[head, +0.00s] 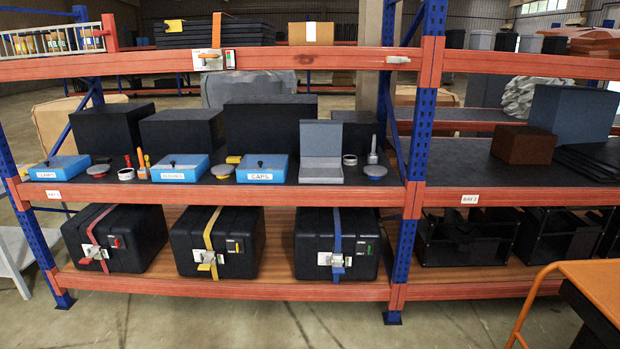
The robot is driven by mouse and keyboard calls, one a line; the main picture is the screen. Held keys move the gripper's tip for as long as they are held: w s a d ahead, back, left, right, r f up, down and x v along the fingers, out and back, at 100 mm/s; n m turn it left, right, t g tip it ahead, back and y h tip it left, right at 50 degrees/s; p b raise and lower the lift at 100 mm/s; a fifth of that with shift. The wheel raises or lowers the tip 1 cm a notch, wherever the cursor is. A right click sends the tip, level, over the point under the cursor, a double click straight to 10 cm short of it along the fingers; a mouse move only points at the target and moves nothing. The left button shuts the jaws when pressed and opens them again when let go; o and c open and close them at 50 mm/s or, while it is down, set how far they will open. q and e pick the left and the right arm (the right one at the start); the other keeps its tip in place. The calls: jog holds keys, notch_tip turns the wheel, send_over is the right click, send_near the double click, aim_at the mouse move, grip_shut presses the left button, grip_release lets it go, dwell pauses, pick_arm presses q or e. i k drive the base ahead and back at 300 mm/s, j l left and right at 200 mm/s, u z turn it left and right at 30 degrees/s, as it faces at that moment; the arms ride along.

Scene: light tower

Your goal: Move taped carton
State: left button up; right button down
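No carton in view shows tape that I can make out clearly. A small tan carton (297,34) with a paler strip down its middle stands on the top shelf; I cannot tell whether the strip is tape. A dark brown box (523,145) sits on the middle shelf of the right bay, with no tape visible. Neither of my grippers is in the head view.
Blue posts (420,150) and orange beams (190,291) frame the rack. The middle shelf holds blue boxes (261,168), an open grey case (321,172) and dark boxes (106,128). Strapped black cases (250,226) fill the bottom. An orange-topped table (595,285) stands front right.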

aim_at(313, 34)
jog(key=i+l+u, duration=0.2)
jog(key=i, duration=0.45)
jog(key=i+l+u, duration=0.25)
jog(key=i+l, duration=0.15)
jog(key=i, duration=0.2)
jog(key=i+l+u, duration=0.2)
jog(key=i+l, duration=0.25)
jog(key=i, duration=0.15)
